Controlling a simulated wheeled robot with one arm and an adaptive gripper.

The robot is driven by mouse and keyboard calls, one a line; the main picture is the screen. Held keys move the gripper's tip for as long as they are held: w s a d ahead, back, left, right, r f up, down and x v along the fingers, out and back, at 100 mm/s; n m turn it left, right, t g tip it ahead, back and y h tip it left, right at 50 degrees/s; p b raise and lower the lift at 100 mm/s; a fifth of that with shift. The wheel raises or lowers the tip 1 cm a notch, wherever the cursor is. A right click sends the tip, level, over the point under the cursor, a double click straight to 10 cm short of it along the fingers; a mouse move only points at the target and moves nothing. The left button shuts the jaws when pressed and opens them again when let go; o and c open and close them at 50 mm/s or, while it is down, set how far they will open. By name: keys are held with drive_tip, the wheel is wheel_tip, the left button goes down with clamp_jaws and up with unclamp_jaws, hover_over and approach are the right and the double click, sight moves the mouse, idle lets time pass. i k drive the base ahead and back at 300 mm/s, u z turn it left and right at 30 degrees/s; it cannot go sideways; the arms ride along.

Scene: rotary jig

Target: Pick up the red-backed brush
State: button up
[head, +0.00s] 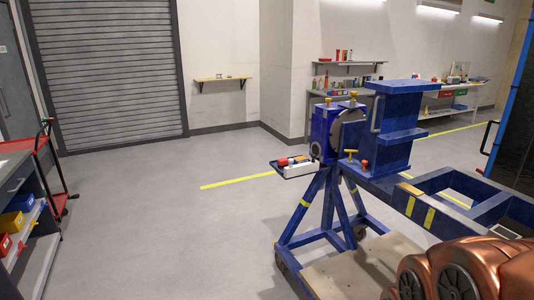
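No red-backed brush can be made out for certain. A small red item (283,162) lies on a dark tray (276,168) fixed to the side of the blue rotary jig (388,135); it is too small to tell what it is. A white block-like item (299,169) sits beside it on the tray. My copper-coloured arm shows at the bottom right, but my gripper is out of view.
The jig's blue legs (329,208) and frame (470,208) fill the right side. A pale board (345,270) lies low at its base. A workbench (20,185) with bins and a red trolley (48,150) stand at left. The grey floor between is clear.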

sight(282, 162)
drive_tip(key=u, duration=0.25)
drive_tip(key=i, duration=1.75)
drive_tip(key=u, duration=0.5)
drive_tip(key=i, duration=1.15)
drive_tip(key=u, duration=0.15)
